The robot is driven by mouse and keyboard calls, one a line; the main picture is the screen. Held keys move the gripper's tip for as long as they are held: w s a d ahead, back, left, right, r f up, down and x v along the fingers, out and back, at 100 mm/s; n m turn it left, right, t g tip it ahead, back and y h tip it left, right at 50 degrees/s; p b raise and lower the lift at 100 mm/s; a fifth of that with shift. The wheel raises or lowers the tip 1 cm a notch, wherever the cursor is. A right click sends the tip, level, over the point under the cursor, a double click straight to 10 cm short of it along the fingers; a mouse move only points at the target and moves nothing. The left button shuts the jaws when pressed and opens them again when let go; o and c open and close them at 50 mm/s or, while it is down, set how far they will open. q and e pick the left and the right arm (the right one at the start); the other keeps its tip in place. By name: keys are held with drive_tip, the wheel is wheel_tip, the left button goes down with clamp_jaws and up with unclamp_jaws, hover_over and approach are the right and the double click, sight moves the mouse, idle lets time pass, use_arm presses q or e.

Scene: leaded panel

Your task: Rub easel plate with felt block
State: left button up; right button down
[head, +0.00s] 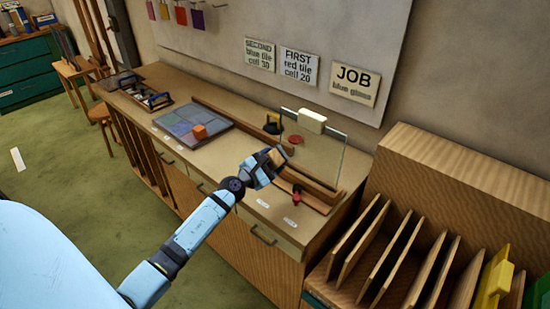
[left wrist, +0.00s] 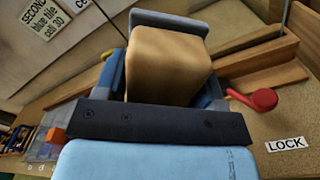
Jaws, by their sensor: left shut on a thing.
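My left gripper (head: 268,164) is shut on a tan block, the felt block (left wrist: 168,62), which fills the space between its fingers in the left wrist view. In the head view the fingers mostly hide the block. The easel plate (head: 322,152) is a clear glass sheet standing upright in a wooden rail at the right end of the bench. A cream block (head: 312,121) sits at its top edge. The gripper is in front and to the left of the plate in the head view; I cannot tell the exact gap. My right gripper is not in view.
A red-knobbed lever (head: 297,195) stands near the bench front, beside a LOCK label (left wrist: 286,144). A tiled panel (head: 190,125) with an orange cube (head: 199,132) lies left. A wooden rack (head: 400,255) is at right.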

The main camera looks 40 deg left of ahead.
sight(295, 144)
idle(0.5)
use_arm(q)
drive_tip(key=shift+w, duration=0.5)
drive_tip(key=w, duration=0.6)
drive_tip(key=shift+d+b, duration=0.2)
drive_tip(key=shift+b, duration=0.2)
drive_tip(key=shift+w+d, duration=0.1)
drive_tip(key=shift+w, duration=1)
drive_tip(key=shift+d, duration=0.1)
